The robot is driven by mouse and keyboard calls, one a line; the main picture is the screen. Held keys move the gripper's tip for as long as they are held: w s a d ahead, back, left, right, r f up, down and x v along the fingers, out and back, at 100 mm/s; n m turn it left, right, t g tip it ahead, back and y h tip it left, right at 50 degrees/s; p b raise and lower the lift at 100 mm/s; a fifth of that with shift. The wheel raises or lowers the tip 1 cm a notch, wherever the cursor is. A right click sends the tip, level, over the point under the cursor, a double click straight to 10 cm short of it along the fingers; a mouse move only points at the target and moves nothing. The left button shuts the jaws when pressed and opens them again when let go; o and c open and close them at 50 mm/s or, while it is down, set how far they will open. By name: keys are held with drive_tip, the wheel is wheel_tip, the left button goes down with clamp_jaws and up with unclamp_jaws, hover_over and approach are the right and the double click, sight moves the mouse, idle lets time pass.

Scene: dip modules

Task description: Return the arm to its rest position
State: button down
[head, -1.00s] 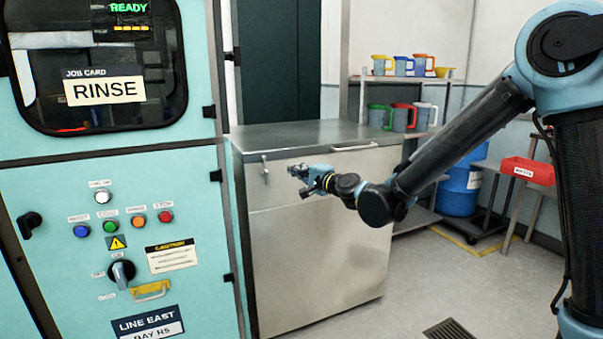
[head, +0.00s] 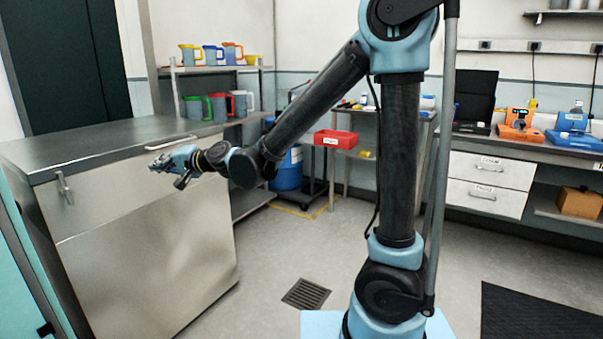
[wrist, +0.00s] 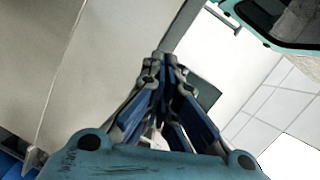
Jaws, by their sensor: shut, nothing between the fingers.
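My gripper (head: 166,165) is at the end of my arm, which reaches left from its column. It hangs in front of the steel cabinet and appears apart from it. In the wrist view my gripper (wrist: 164,62) has its fingers together, with nothing between them. My arm is bent at the elbow, with the forearm sloping down to the left.
The steel cabinet (head: 140,235) stands at left. Behind are a shelf (head: 215,69) with several jugs, a blue drum (head: 287,172) and a red bin (head: 336,139). A workbench with drawers (head: 489,183) is at right. Open floor holds a drain (head: 306,294) and dark mat (head: 545,315).

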drive_tip(key=w+d+f+n+h, duration=0.1)
drive_tip(key=d+f+h, duration=0.1)
drive_tip(key=d, duration=0.9)
drive_tip(key=w+d+f+h, duration=0.2)
drive_tip(key=d+f+h, duration=0.1)
drive_tip(key=d, duration=0.8)
drive_tip(key=w+d+f+n+h, duration=0.1)
drive_tip(key=d+f+h, duration=0.1)
drive_tip(key=d, duration=0.9)
drive_tip(key=s+d+f+g+h, duration=0.1)
drive_tip(key=s+d+f, duration=0.3)
drive_tip(key=d, duration=0.6)
drive_tip(key=s+d+f+m+g+h, duration=0.1)
drive_tip(key=s+d+f+h, duration=0.3)
drive_tip(key=s+d, duration=0.3)
drive_tip(key=s+d+f+h, duration=0.3)
drive_tip(key=s+d+f, duration=0.2)
drive_tip(key=d, duration=0.7)
drive_tip(key=shift+s+d+m+g, duration=0.3)
drive_tip(key=shift+s+g, duration=0.1)
drive_tip(key=shift+s, duration=0.1)
